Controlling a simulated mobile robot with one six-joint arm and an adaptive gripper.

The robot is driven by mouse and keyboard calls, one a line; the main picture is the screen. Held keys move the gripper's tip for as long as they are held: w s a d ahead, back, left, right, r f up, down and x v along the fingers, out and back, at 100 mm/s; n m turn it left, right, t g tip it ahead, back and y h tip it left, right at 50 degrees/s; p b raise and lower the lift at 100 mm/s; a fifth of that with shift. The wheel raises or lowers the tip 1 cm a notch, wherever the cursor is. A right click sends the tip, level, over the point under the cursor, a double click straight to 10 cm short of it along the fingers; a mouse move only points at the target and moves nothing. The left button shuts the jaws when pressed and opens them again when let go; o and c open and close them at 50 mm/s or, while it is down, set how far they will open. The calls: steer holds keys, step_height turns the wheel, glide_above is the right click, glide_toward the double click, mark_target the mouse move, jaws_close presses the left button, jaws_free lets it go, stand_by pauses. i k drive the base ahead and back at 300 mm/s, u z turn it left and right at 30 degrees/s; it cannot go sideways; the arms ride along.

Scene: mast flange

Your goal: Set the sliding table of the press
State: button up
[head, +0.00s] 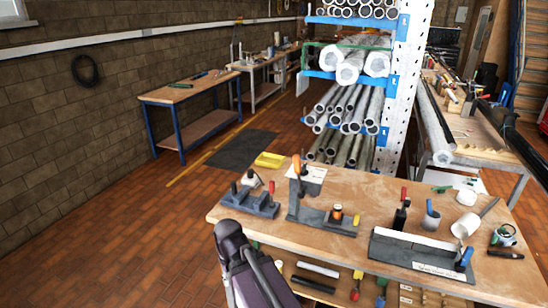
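A wooden workbench (375,203) stands at front right with several small fixtures on it. A press-like fixture (297,190) has a dark base, an upright and an orange-tipped lever; I cannot be sure it is the press. On its base (318,215) sit a small orange-and-black round part (337,212) and a yellow-tipped piece (356,220). No sliding table can be told apart at this size. A dark part of my arm rises at the bottom centre, left of the bench's front edge. My gripper is not visible.
A low dark fixture (250,203) sits at the bench's left end. A long dark fixture with a white strip (415,241) lies at front right, near several cups and tools. A pipe rack (406,100) stands behind. Brick floor (115,225) is clear at left.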

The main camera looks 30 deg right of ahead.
mark_target(347, 224)
steer(key=u, duration=1.25)
steer(key=k, duration=0.05)
steer(key=z, duration=2.5)
